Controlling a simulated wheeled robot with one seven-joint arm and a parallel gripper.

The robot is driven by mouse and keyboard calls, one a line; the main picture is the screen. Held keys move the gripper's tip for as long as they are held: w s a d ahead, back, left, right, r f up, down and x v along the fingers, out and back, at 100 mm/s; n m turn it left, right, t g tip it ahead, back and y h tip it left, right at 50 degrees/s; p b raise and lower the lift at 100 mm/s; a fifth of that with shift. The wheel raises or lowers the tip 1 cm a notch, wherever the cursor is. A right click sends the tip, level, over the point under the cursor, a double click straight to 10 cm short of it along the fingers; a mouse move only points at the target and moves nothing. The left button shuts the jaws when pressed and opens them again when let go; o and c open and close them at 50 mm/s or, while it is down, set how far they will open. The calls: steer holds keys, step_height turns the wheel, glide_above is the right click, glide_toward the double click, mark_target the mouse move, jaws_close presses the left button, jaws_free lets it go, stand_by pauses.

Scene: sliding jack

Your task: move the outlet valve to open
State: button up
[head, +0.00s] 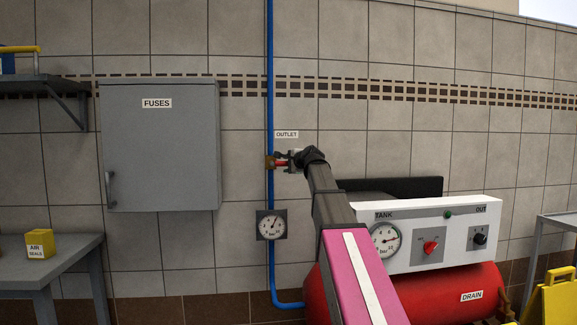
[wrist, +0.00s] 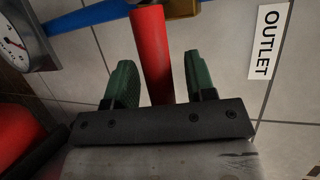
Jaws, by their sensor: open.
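The outlet valve (head: 270,162) is a brass body on the vertical blue pipe, below the OUTLET label (head: 286,134). Its red handle (head: 281,163) stands out to the right, across the pipe. In the wrist view the red handle (wrist: 150,40) runs between the two green fingers of my gripper (wrist: 158,62), with a visible gap to each finger. My gripper is open around the handle, not clamped on it. In the head view my gripper (head: 292,161) is at the handle, and my wrist partly hides the handle's outer end.
A gauge (head: 271,225) sits lower on the blue pipe (head: 270,80). A grey FUSES cabinet (head: 160,150) is on the wall to the left. The red tank (head: 450,290) with its white panel (head: 465,235) stands at lower right, behind my arm.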

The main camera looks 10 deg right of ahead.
jaws_close()
steer(key=shift+r, duration=0.1)
steer(key=r+n+h, duration=0.1)
steer(key=r+n+g+h, duration=0.1)
steer(key=n, duration=0.1)
steer(key=shift+a+r, duration=0.25)
steer(key=shift+a, duration=0.05)
steer(key=shift+a+r+n+h, duration=0.3)
steer(key=shift+r+n+h, duration=0.2)
steer(key=shift+n, duration=0.1)
steer(key=shift+a+r+n+h, duration=0.25)
steer(key=shift+r+n+h, duration=0.25)
steer(key=shift+n, duration=0.1)
steer(key=shift+a+r+n+h, duration=0.35)
steer(key=shift+a+n+h, duration=0.05)
steer(key=shift+n+h, duration=0.2)
steer(key=shift+a+r+n+h, duration=0.25)
steer(key=shift+a+n+h, duration=0.2)
steer(key=shift+a+n, duration=0.1)
steer(key=shift+a+r+n+h, duration=0.25)
steer(key=shift+a+n+h, duration=0.2)
steer(key=shift+n, duration=0.1)
steer(key=shift+a+r+n+h, duration=0.25)
steer(key=shift+a+n+h, duration=0.95)
steer(key=shift+n, duration=0.2)
